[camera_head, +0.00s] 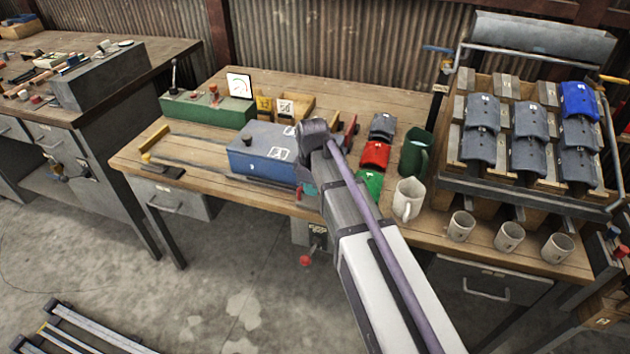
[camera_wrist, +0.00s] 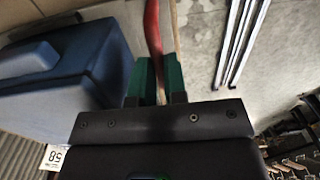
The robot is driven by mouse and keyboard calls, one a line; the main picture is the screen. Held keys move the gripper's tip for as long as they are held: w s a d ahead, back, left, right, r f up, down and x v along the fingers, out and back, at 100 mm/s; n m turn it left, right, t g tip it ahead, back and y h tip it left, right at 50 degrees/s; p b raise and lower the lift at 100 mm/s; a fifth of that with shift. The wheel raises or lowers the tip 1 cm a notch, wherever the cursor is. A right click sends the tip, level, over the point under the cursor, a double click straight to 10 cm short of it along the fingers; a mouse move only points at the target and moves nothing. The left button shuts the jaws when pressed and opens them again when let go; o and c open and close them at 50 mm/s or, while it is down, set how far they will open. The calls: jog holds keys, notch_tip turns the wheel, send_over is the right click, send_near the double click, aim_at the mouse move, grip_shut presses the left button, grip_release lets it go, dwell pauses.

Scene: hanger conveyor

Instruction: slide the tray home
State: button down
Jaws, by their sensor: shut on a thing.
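My gripper (camera_wrist: 158,62) shows in the wrist view with two green fingers shut on a red bar (camera_wrist: 153,30). The bar runs up between the fingertips; what it joins to is not clear. In the head view my own arm hides most of the gripper, beside the right end of a blue box (camera_head: 262,152) on the wooden table. The blue box also shows in the wrist view (camera_wrist: 85,65), left of the fingers and apart from them. I cannot tell for sure which part is the tray.
A green control box (camera_head: 208,108) stands behind the blue box. A tilted rack (camera_head: 540,195) of grey and blue pieces fills the right. The table's left front is mostly clear.

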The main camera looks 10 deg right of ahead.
jog(key=shift+s+d, duration=0.15)
jog(key=c, duration=1.4)
grip_release()
jog(key=shift+d, duration=0.1)
jog(key=shift+c, duration=0.2)
jog(key=shift+o, duration=1.4)
jog(key=shift+r, duration=0.1)
notch_tip(320, 180, up, 11)
jog(key=p, duration=1.1)
jog(key=shift+f, duration=0.2)
